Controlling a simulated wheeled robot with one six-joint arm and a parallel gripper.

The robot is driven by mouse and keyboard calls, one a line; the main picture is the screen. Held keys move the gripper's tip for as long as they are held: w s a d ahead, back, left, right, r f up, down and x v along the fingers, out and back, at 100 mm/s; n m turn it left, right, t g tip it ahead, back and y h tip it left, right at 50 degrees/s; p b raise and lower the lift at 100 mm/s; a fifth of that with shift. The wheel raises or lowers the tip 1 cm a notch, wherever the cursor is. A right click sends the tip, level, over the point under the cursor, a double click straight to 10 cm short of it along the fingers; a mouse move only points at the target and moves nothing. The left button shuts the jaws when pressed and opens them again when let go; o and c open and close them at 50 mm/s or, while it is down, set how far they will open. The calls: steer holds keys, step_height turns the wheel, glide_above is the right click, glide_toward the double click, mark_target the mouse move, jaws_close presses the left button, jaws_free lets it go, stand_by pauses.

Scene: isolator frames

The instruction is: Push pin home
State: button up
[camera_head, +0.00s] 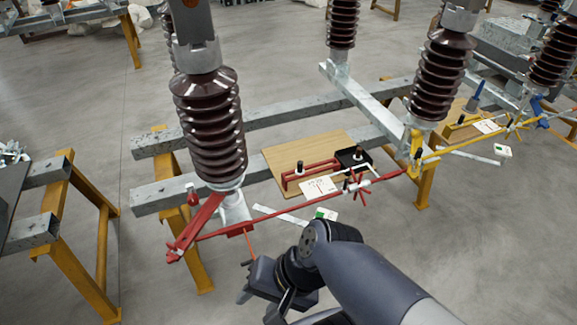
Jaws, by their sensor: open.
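My gripper (258,302) is open at the bottom centre, below the red linkage, and no object shows between its fingers. The fingers are partly hidden by the wrist. A red lever (196,226) sits at the foot of the left brown insulator (210,125), and a long red rod (300,215) runs from it to the right. A thin orange-red rod (249,243) hangs from a red block (240,230) just above my gripper. A small dark stub shows near its lower end. I cannot tell which part is the pin or how deep it sits.
A wooden board (283,158) carries a red bar (309,174), a black box (352,157) and a paper sheet (320,187). A red star-shaped handle (358,188) sits on the rod. Yellow trestles (88,230) stand left. The floor below left is clear.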

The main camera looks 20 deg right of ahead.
steer(key=shift+s+d, duration=0.15)
steer(key=shift+o, duration=0.2)
steer(key=m+t+h+b, duration=0.65)
steer(key=m+b, duration=0.55)
steer(key=m, duration=1.8)
glide_above(301, 165)
steer(key=s, duration=0.5)
step_height(301, 165, down, 18)
steer(key=shift+y, duration=0.25)
steer(key=x, duration=0.9)
steer(key=shift+w+d, duration=0.1)
steer(key=shift+w, duration=0.1)
